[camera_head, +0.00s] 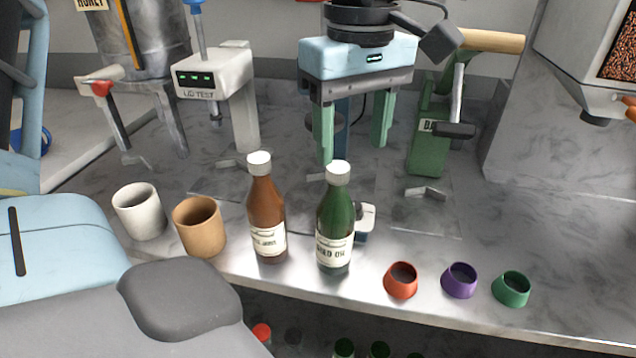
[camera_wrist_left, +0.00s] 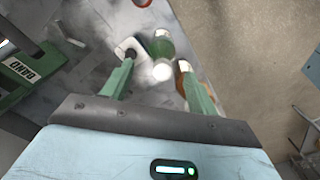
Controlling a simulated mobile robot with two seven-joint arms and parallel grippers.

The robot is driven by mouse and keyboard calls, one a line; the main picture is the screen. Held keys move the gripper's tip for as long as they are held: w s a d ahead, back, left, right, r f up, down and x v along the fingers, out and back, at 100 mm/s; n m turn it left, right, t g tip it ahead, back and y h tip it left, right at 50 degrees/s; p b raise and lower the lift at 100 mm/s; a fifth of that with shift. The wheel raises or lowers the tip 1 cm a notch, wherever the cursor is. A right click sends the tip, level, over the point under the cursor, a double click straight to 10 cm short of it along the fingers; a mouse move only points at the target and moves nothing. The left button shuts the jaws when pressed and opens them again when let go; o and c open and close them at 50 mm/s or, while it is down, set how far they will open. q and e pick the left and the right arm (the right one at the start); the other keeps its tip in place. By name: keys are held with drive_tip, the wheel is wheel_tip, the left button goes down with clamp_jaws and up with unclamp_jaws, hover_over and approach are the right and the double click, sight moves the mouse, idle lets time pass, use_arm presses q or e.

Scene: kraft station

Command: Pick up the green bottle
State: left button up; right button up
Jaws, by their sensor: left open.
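The green bottle (camera_head: 336,226) stands upright on the counter, with a white cap and a pale label. In the left wrist view the green bottle (camera_wrist_left: 160,47) shows beyond the fingertips, its white cap toward the camera between the finger lines. My left gripper (camera_head: 351,154) has a light blue body and green fingers. It is open and empty, pointing down behind the bottle, apart from it. The left gripper's fingers (camera_wrist_left: 157,63) are spread in the wrist view. My right gripper is in neither view.
A brown bottle (camera_head: 267,222) stands close left of the green one. Tan (camera_head: 199,228) and white (camera_head: 139,213) cups are farther left. A small white object (camera_head: 366,219) sits behind the green bottle. Red (camera_head: 401,281), purple (camera_head: 459,281) and green (camera_head: 512,290) rings lie to the right.

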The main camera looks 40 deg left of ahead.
sight(339, 166)
use_arm(q)
drive_tip(key=shift+w+a, duration=0.1)
drive_tip(key=shift+a, duration=0.45)
drive_tip(key=shift+d, duration=0.1)
drive_tip(key=shift+f, duration=0.8)
drive_tip(key=shift+s+a+f, duration=0.1)
drive_tip(key=shift+a+f, duration=0.05)
drive_tip(key=shift+f, duration=0.7)
drive_tip(key=shift+s+a+f, duration=0.1)
drive_tip(key=shift+a+f, duration=0.1)
drive_tip(key=shift+f, duration=0.65)
drive_tip(key=shift+s+a+f, duration=0.1)
drive_tip(key=shift+a+f, duration=0.05)
drive_tip(key=shift+f, duration=1.25)
clamp_jaws()
drive_tip(key=shift+d+r, duration=0.1)
